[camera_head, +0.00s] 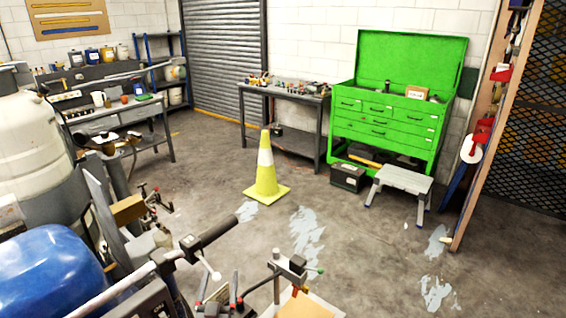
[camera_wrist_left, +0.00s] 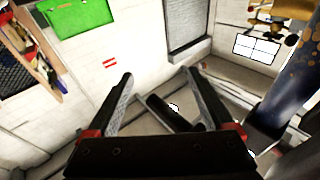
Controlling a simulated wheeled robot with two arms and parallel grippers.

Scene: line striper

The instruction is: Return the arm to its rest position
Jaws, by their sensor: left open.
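My left gripper (camera_head: 221,276) is at the bottom of the head view, its two fingers pointing away and apart, with red parts at their bases. In the left wrist view the same gripper (camera_wrist_left: 158,74) is open, and nothing is held between its fingers. A black handlebar grip (camera_head: 207,236) of the line striper lies just beyond the fingers; it also shows between them in the left wrist view (camera_wrist_left: 168,114). Whether a finger touches it I cannot tell. The striper's blue rounded body (camera_head: 45,268) fills the lower left. My right gripper is not in view.
A striper post with a clamp block (camera_head: 291,265) and green-tipped knob stands right of my gripper. Beyond are a yellow cone (camera_head: 266,172), a green tool chest (camera_head: 388,118), a grey step stool (camera_head: 403,184) and a dark workbench (camera_head: 283,93).

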